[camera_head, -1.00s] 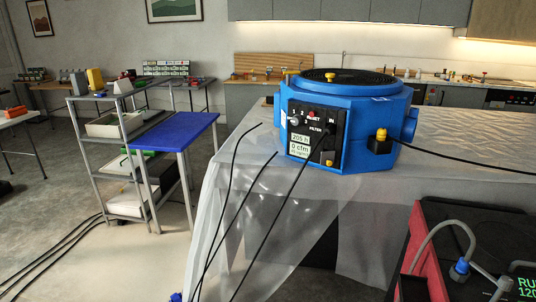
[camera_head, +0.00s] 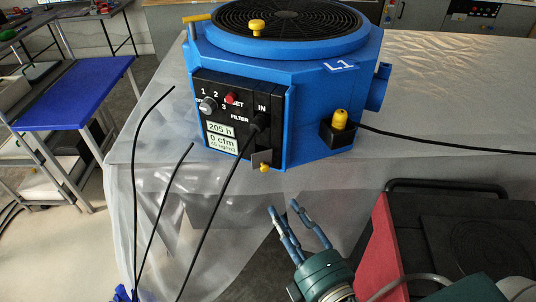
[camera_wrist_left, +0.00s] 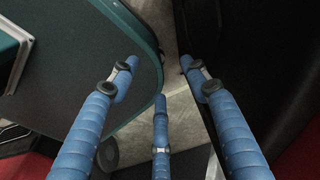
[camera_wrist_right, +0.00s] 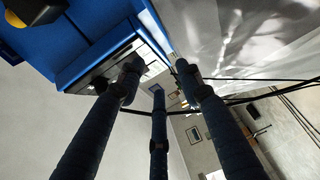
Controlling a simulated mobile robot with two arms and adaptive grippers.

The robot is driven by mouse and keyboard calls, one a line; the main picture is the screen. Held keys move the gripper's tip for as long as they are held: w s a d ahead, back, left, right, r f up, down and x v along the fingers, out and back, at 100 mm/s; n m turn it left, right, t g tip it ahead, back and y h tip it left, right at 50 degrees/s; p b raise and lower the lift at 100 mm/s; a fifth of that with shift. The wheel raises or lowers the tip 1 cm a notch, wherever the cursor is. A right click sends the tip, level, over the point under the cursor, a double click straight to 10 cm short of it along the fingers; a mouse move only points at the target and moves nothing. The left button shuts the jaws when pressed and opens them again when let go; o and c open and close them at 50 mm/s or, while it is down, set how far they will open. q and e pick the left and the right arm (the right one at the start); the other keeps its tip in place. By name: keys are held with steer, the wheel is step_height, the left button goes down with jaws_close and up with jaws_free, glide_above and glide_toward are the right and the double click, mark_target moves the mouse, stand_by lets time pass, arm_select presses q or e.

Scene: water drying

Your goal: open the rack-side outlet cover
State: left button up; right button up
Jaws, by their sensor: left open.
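The big blue machine (camera_head: 315,95) with a round black top grille stands on the sheet-covered table. Its black front panel (camera_head: 222,126) carries a knob, a red button, readouts and an IN socket with a cable. A yellow tab (camera_head: 198,17) sticks out at its upper left; a blue round stub (camera_head: 378,88) is on its right side. I cannot tell which part is the rack-side outlet cover; the left side is mostly hidden. My right gripper (camera_head: 283,211) is open and empty, below and in front of the machine. My left gripper (camera_wrist_left: 159,74) is open and empty, away from the machine.
A rack with a blue top (camera_head: 75,90) stands at the left. Loose black cables (camera_head: 135,180) hang before the translucent sheet (camera_head: 250,220). A red and black case (camera_head: 390,235) is at the lower right.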

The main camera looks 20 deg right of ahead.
glide_toward(265, 169)
steer(key=s, duration=0.2)
steer(key=w+p, duration=0.2)
steer(key=shift+n+t, duration=0.4)
steer(key=w+p, duration=0.1)
steer(key=w, duration=0.1)
steer(key=w+p, duration=0.1)
steer(key=w, duration=0.2)
steer(key=w+p, duration=0.2)
steer(key=w, duration=0.1)
steer(key=shift+a+f, duration=0.35)
steer(key=shift+a, duration=0.05)
steer(key=shift+w+f, duration=0.15)
steer(key=shift+w, duration=0.25)
arm_select(q)
step_height(265, 169, up, 6)
steer(key=s, duration=0.2)
steer(key=shift+s+a+r, duration=0.15)
steer(key=shift+s+a, duration=0.05)
steer(key=shift+a, duration=0.1)
arm_select(e)
jaws_close()
